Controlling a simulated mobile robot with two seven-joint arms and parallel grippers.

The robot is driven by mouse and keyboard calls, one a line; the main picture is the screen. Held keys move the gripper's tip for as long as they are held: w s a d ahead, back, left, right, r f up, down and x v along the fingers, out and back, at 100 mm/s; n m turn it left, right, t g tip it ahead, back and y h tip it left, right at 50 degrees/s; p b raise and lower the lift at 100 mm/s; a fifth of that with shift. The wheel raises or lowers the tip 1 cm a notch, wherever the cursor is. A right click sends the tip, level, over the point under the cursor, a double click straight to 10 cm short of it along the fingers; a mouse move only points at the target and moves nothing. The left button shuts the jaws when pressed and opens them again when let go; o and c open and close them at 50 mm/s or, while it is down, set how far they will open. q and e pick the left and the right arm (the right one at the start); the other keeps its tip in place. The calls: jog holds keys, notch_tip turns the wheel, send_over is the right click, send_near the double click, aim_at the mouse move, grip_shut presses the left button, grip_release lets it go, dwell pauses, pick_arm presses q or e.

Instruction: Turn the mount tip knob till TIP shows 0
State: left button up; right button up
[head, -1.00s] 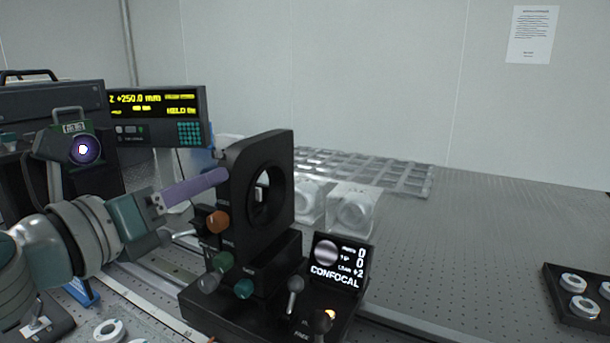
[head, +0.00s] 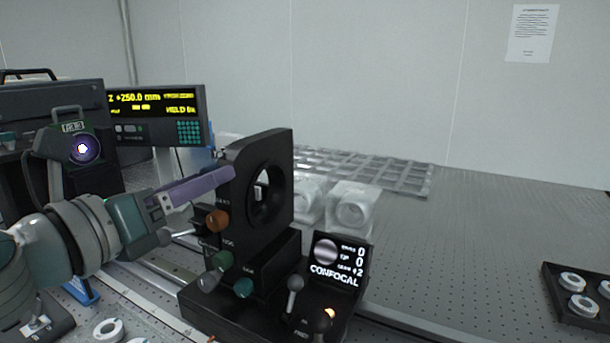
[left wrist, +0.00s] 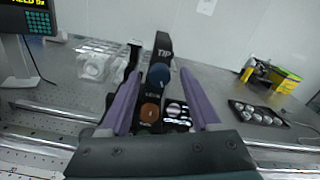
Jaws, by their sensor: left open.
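The black mount (head: 283,172) with a round opening stands upright on its base. In the left wrist view a blue knob (left wrist: 158,76) sits beside the label TIP, near the top of the mount. My left gripper (left wrist: 161,82) is open, its two purple fingers on either side of the blue knob with visible gaps. In the head view its purple finger (head: 197,188) reaches the mount's upper left edge and the blue knob is hidden. The small display (head: 338,262) reads CONFOCAL with 0, 0 and +2; the middle line, apparently TIP, shows 0. My right gripper is not in view.
An orange knob (head: 217,220), a green knob (head: 222,261) and a teal knob (head: 243,288) lie below the finger. A readout box (head: 158,117) stands behind left. Clear blocks (head: 352,207) stand behind the mount. The perforated table at right is mostly free, with a black tray (head: 556,298).

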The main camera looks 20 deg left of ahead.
pick_arm(q)
jog(key=s+b, duration=0.3)
jog(key=s, duration=0.7)
jog(key=shift+a+b, duration=0.4)
